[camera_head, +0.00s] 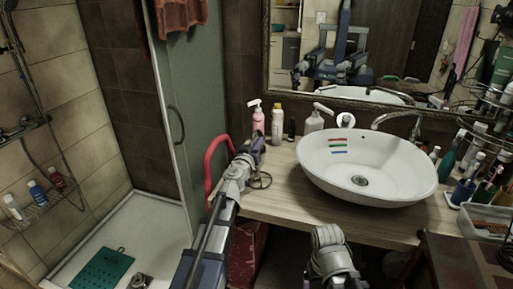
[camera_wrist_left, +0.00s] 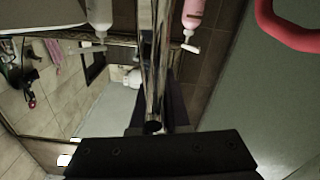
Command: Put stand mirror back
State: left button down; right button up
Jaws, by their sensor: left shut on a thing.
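My left gripper (camera_head: 256,148) is above the left end of the wooden counter (camera_head: 282,203). It is shut on the stand mirror. A thin, dark, round part of the stand mirror (camera_head: 261,181) shows just below the gripper, at the counter's left end; I cannot tell whether it touches the wood. The gripper hides much of the mirror. In the left wrist view, shiny upright metal runs up the middle between the fingers; mirror and fingers are hard to tell apart there. A silver link of my right arm rises at the bottom middle; its fingers do not show.
A white basin (camera_head: 315,170) with a chrome tap (camera_head: 398,117) fills the counter's middle. A pink pump bottle (camera_head: 258,121) and other bottles stand behind my left gripper. A red curved rail (camera_head: 213,160) is left of it. Cups and bottles crowd the right.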

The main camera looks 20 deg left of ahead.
pick_arm(q)
jog(key=shift+f, duration=0.1)
jog(key=c, duration=0.9)
grip_release()
jog(key=shift+r, duration=0.25)
jog(key=s, duration=1.2)
jog(key=shift+a, duration=0.2)
